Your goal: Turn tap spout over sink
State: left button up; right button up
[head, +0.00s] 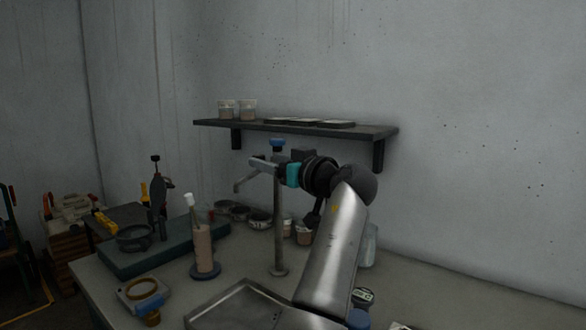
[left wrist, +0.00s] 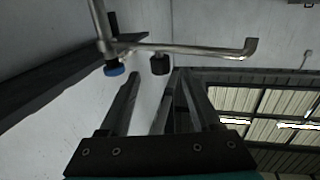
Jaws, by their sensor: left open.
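The metal tap (head: 279,235) stands upright on the counter, with a blue cap (head: 278,143) on top. Its spout (head: 243,182) reaches left from the post and bends down at its end. The steel sink (head: 215,306) is partly in view at the bottom edge, nearer than the tap. My left gripper (head: 259,164) is at the tap's upper part, fingers pointing left. In the left wrist view, its two fingers (left wrist: 155,80) are apart with nothing between them, and the spout (left wrist: 200,50) crosses beyond the fingertips. Contact cannot be told. My right gripper is not in view.
A dark shelf (head: 300,129) with cups and flat items is on the wall behind the tap. A pinkish cylinder (head: 203,248) stands left of the tap. Jars and dishes (head: 260,220) sit behind. A dark stand on a green board (head: 160,251) is further left.

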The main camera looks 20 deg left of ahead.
pick_arm(q)
jog(key=v, duration=0.7)
jog(key=shift+s+d, duration=0.15)
jog(key=shift+d, duration=0.05)
